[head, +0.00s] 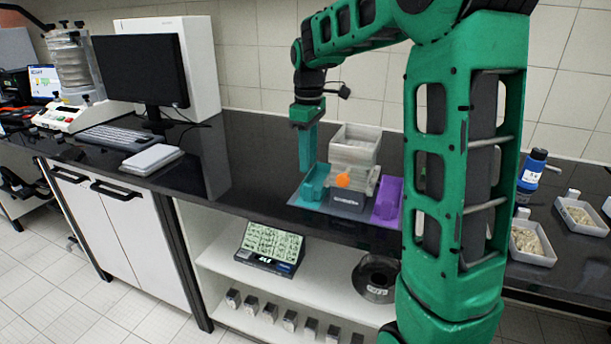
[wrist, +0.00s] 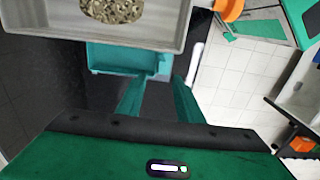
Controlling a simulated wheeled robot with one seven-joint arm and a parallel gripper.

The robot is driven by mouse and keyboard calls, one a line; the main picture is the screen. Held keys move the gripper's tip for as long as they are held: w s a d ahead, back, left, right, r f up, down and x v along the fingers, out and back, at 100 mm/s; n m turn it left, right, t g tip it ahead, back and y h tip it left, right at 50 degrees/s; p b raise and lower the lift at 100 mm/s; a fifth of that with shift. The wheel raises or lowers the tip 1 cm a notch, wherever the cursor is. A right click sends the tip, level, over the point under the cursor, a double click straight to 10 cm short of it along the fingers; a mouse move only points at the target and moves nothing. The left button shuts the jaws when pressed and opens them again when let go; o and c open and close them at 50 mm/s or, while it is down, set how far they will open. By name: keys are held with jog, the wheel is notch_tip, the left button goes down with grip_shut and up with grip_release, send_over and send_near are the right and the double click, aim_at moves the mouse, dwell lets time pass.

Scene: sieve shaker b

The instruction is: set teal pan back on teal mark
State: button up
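The teal pan (head: 315,183) sits at the left side of the sieve shaker (head: 355,148). It appears to be on or over the flat teal mark (head: 298,200), part of which shows at its left and front. In the wrist view the teal pan (wrist: 125,60) lies just beyond the fingertips, beside the shaker's grey hopper (wrist: 130,40). My gripper (head: 307,168) points down close above and behind the pan. In the wrist view its two teal fingers (wrist: 157,80) are apart with nothing seen between them. Whether a fingertip touches the pan is unclear.
A purple pan (head: 386,198) stands right of the shaker. An orange knob (head: 342,180) sticks out at the shaker's front. Gravel (wrist: 115,9) lies in the hopper. The dark counter (head: 240,165) is clear to the left, up to a white notebook-like block (head: 152,159).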

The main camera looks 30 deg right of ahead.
jog(key=shift+r, duration=2.2)
jog(key=s+a+f+m+t, duration=0.2)
jog(key=s+a+f+m, duration=0.25)
jog(key=s, duration=0.35)
jog(key=s+a+f+m+t, duration=0.25)
jog(key=s+a+f, duration=0.25)
jog(key=s, duration=0.3)
jog(key=s+d+f+m+g, duration=0.1)
jog(key=s+d+m+g, duration=0.1)
jog(key=s+d, duration=0.3)
jog(key=s+d+f+m+g, duration=0.1)
jog(key=s+d+m, duration=0.4)
jog(key=s, duration=0.7)
jog(key=shift+d+f+g, duration=0.2)
jog(key=shift+d+g, duration=0.4)
jog(key=shift+g, duration=0.25)
